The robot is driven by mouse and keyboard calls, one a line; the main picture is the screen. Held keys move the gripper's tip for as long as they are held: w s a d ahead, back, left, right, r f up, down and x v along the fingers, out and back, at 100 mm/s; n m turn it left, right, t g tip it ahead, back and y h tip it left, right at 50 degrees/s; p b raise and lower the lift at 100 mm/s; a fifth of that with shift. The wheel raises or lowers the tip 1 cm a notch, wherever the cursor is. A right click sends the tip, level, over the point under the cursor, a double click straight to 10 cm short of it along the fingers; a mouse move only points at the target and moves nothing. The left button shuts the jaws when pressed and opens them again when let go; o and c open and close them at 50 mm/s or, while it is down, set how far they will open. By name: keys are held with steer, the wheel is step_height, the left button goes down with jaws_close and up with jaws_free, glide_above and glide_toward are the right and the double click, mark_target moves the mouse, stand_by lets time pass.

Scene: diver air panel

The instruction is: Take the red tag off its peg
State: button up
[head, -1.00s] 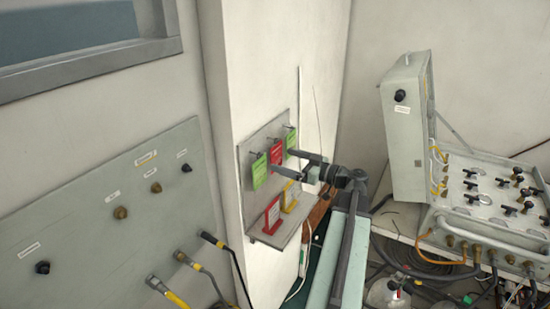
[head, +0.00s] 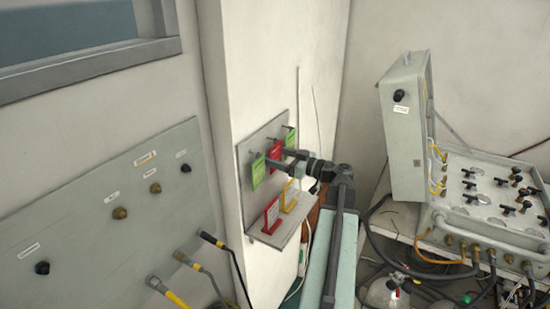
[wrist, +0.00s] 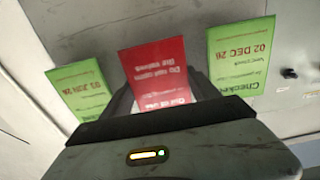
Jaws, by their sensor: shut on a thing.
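The red tag (head: 276,149) hangs on the small grey board, between two green tags. It also shows upright in the middle of the wrist view (wrist: 158,68), with its print upside down. My gripper (head: 275,158) reaches in from the right, its two fingers on either side of the red tag and closed on its lower part. In the wrist view the dark fingers run up to the tag's sides. The peg behind the red tag is hidden, so I cannot tell how the tag sits on it.
One green tag (head: 258,170) hangs close left of my gripper, another (head: 291,138) close right and behind; both flank it in the wrist view. An open valve case (head: 405,130) stands right.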

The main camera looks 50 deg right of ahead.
steer(key=shift+r+p, duration=0.45)
steer(key=v, duration=1.8)
steer(key=shift+f, duration=0.2)
